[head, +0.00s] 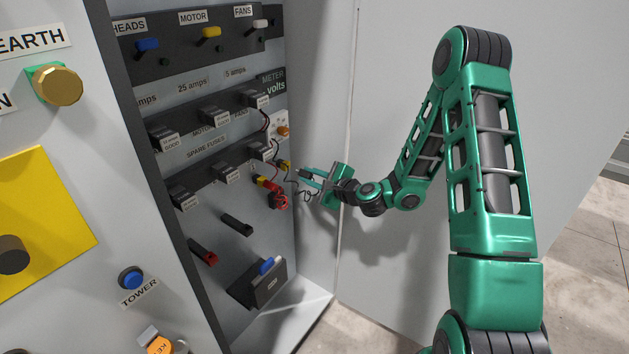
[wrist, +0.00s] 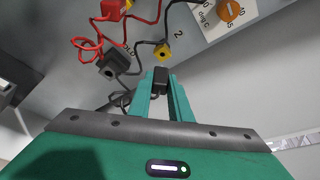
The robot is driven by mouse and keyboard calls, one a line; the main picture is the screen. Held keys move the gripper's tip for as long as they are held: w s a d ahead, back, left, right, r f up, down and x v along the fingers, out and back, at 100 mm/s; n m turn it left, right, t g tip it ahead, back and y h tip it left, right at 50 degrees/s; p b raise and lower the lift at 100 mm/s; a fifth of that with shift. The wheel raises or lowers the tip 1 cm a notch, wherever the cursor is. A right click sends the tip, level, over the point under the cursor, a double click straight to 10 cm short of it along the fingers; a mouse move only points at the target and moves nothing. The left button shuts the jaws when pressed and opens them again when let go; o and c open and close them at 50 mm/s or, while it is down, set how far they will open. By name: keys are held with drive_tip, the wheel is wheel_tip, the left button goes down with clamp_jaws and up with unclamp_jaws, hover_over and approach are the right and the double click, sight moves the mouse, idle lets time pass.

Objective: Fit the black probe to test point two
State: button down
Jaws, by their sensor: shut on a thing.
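My gripper (wrist: 163,92) is shut on the black probe (wrist: 160,80), a small dark block between its fingertips in the wrist view. Test point two is the yellow socket (wrist: 163,52) beside a "2" label, just beyond the probe, with a visible gap between them. In the head view my gripper (head: 308,179) is at the right side of the cabinet, close to the yellow socket (head: 285,166). The probe's tip is hidden, and the probe itself is too small to make out clearly there.
A red probe (wrist: 112,10) with a looped red lead and a dark block with a hole (wrist: 115,62) sit left of the socket. Black leads run across the panel.

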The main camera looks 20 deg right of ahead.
drive_tip(key=shift+w+a, duration=0.7)
drive_tip(key=shift+w, duration=0.25)
drive_tip(key=shift+w+a, duration=0.75)
drive_tip(key=shift+w, duration=0.25)
idle(1.4)
drive_tip(key=c, duration=1.5)
unclamp_jaws()
drive_tip(key=shift+c, duration=0.2)
approach(301, 172)
drive_tip(key=shift+w+a, duration=0.1)
drive_tip(key=shift+w, duration=0.4)
drive_tip(key=shift+a, duration=0.1)
